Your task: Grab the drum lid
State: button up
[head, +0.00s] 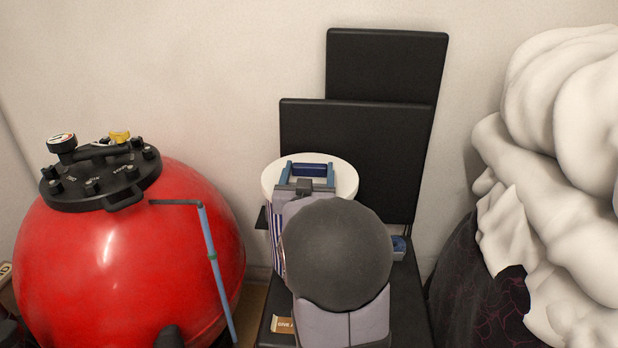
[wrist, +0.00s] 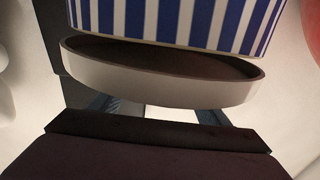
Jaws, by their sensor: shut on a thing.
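The drum lid is a round white disc (head: 347,180) in the middle of the head view. My gripper (head: 308,174) is over it, shut on it. In the wrist view the lid (wrist: 160,88) shows its pale rim and brownish inner side, with the gripper's blue fingers (wrist: 167,112) against its outer face. The drum has blue and white stripes (head: 274,235) and shows at the top of the wrist view (wrist: 170,20). There the lid looks apart from the drum, its hollow side facing it. My arm hides most of the drum in the head view.
A red round tank (head: 105,255) with a black cap (head: 100,178) and a blue pipe (head: 214,262) stands left. Black panels (head: 375,150) lean on the wall behind. A white lumpy heap (head: 555,140) is at right. A small labelled box (head: 282,324) lies near the front.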

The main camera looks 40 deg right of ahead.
notch_tip(320, 180, up, 7)
jog(key=shift+r+p, duration=0.1)
jog(key=shift+p, duration=0.85)
